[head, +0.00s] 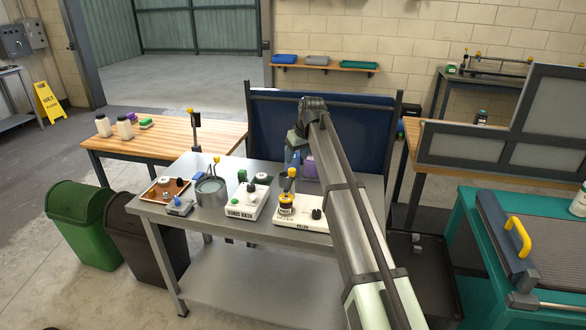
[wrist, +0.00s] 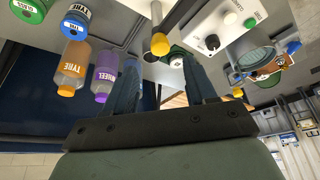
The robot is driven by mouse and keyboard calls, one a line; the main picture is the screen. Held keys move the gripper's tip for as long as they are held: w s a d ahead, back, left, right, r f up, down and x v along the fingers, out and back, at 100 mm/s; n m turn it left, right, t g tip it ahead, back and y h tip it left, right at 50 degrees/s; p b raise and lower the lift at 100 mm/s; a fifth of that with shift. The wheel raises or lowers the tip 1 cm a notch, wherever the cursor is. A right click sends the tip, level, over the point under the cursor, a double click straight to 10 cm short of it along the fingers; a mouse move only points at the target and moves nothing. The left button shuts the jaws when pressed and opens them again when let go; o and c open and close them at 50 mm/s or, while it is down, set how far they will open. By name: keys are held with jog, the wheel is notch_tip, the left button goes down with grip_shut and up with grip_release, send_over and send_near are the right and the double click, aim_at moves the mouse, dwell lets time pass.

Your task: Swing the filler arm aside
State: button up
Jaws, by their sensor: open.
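The filler (head: 314,224) is a pale base with a dark knob on the front right of the steel bench. My gripper (head: 293,160) hangs just above and close to this knob, partly hidden by my arm. In the wrist view my gripper (wrist: 160,85) is open and empty, with two blue-grey fingers apart. A grey rod with a yellow end (wrist: 158,44), apparently the filler arm, shows beyond the gap between the fingertips. I cannot tell whether anything touches.
Left of the filler are the sonic bath (head: 246,205), a grey pot (head: 210,190) and a copper-coloured tray (head: 160,190). In the wrist view, orange (wrist: 74,65) and purple (wrist: 106,72) bottles are beside the left finger. A blue panel (head: 265,125) stands behind the bench.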

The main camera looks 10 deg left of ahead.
aim_at(292, 169)
jog(key=x, duration=0.7)
jog(key=shift+f, duration=0.1)
grip_shut()
dwell(0.5)
